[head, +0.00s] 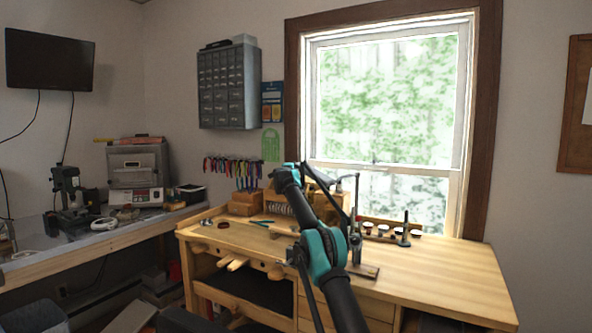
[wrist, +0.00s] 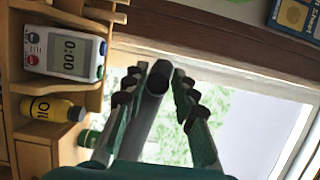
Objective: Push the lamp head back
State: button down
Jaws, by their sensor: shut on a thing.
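In the wrist view, my gripper (wrist: 160,82) has its two fingers on either side of a dark grey tube, the lamp head (wrist: 154,108), and is shut on it. The tube runs lengthwise between the fingers. In the head view, my arm reaches up over the wooden bench to the lamp, and my gripper (head: 302,170) is at the top of the dark, jointed lamp arm (head: 330,187). The lamp's flat base (head: 364,271) rests on the bench. The lamp head is mostly hidden behind my gripper in the head view.
The wooden bench (head: 440,270) is clear at right. Small jars and a dark upright tool (head: 405,230) stand at its back under the window (head: 390,110). A wooden shelf (wrist: 60,95) holds a timer (wrist: 65,52) and a yellow bottle (wrist: 52,109) near my gripper.

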jog(key=shift+d+f, duration=0.1)
jog(key=shift+f, duration=0.05)
jog(key=c, duration=1.4)
grip_release()
jog(key=shift+w+f, duration=0.1)
jog(key=shift+w, duration=0.05)
jog(key=v, duration=1.2)
